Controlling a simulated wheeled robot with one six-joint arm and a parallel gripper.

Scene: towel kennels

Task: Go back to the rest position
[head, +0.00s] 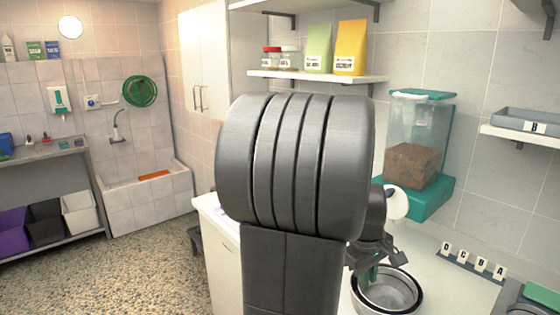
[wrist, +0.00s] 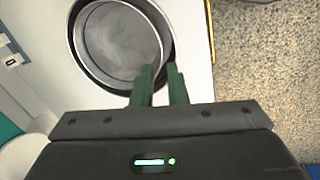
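My gripper (head: 372,276) is low over the counter, at the back-left rim of a steel bowl (head: 390,307) with a dark outer edge. In the wrist view its two green fingers (wrist: 160,70) stand a little apart. The rim of the bowl (wrist: 118,45) lies at the fingertips; whether the fingers touch it I cannot tell. The bowl is upright and looks empty. My grey arm hides the middle of the head view.
The white counter (head: 432,262) holds a teal-based food dispenser (head: 415,150) and a row of lettered tags (head: 472,263). A shelf (head: 315,76) with jars and bags is above. A grey tray marked B (head: 525,122) sits on a right shelf. Open floor (head: 130,265) lies left.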

